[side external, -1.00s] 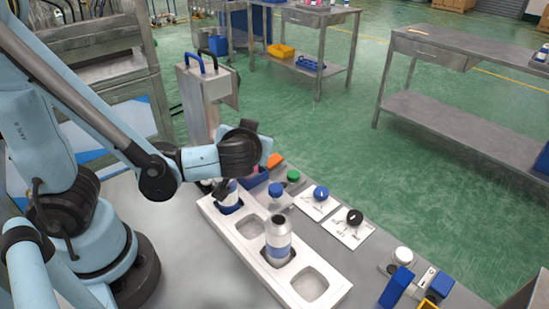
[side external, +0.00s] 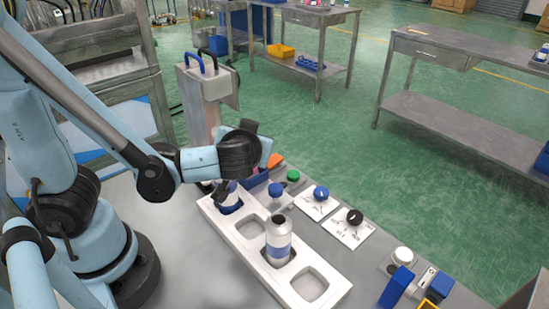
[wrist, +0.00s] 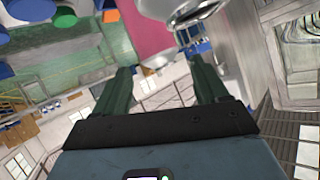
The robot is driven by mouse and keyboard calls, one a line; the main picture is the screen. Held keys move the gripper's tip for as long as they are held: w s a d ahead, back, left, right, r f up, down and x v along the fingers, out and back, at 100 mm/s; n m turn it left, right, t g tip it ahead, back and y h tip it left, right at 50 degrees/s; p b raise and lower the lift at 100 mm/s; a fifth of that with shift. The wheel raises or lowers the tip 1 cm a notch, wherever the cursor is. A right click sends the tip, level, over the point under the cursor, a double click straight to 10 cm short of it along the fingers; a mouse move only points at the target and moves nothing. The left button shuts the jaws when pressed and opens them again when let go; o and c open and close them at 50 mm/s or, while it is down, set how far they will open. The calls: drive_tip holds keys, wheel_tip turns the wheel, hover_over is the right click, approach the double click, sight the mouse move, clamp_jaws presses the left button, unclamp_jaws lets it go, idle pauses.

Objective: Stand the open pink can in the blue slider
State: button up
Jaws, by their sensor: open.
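My gripper (wrist: 160,66) is open in the wrist view, its two dark fingers apart and nothing visibly clamped between them. Beyond the fingertips a broad pink surface (wrist: 143,32) shows, with a shiny metal rounded part (wrist: 180,8) beside it. I take the pink surface to be the can, but most of it is cut off. In the side view my wrist (side external: 240,155) is beyond the far end of the white rack and hides what is behind it. A blue-purple part (side external: 255,179) shows just below it; I cannot tell whether this is the slider.
The white rack (side external: 222,236) holds an open silver can with a blue-white band (side external: 278,246) and another can (side external: 229,199); two pockets are empty. Blue (side external: 275,190) and green (side external: 293,176) caps and two knob plates (side external: 350,232) stand to its right.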

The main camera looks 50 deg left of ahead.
drive_tip(key=v, duration=1.1)
drive_tip(key=shift+s, duration=0.15)
drive_tip(key=shift+d, duration=0.1)
drive_tip(key=x, duration=1.2)
drive_tip(key=shift+r, duration=0.4)
drive_tip(key=shift+f, duration=0.1)
